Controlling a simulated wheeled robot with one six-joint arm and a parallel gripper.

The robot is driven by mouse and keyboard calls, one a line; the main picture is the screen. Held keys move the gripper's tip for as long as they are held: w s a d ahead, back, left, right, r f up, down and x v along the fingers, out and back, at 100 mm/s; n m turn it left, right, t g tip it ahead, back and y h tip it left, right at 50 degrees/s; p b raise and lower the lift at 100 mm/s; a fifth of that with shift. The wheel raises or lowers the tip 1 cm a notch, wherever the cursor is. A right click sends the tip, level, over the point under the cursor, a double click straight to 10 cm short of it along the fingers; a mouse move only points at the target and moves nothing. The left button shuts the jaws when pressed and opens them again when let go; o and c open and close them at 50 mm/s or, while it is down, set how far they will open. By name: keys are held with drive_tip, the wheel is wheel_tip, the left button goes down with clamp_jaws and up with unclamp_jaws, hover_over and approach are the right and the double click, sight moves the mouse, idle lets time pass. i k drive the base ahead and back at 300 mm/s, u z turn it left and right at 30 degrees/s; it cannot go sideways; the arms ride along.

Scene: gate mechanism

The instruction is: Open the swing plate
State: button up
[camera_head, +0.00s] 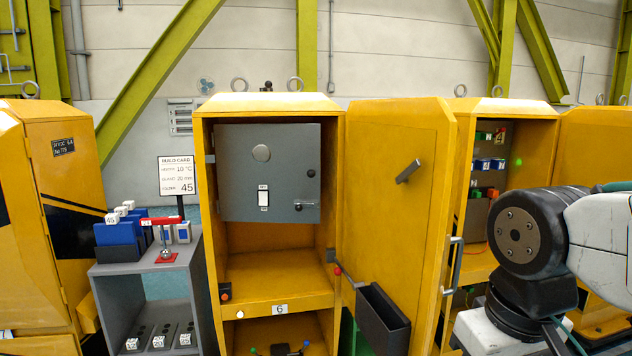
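The grey plate (250,180), which I take to be the swing plate, covers the upper part of the open yellow cabinet (270,104) in the middle of the head view. My arm shows at the right edge, well away from the plate. My gripper is out of view.
The yellow cabinet door (395,200) stands open to the right, with a black bin (382,318) low on it. A grey shelf (150,268) with blue holders and a red-handled tool stands left, beside a build card (177,175). Another open cabinet (500,108) stands behind my arm.

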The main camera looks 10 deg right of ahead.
sight(291, 175)
drive_tip(key=u, duration=1.05)
drive_tip(key=i, duration=0.7)
drive_tip(key=z, duration=1.85)
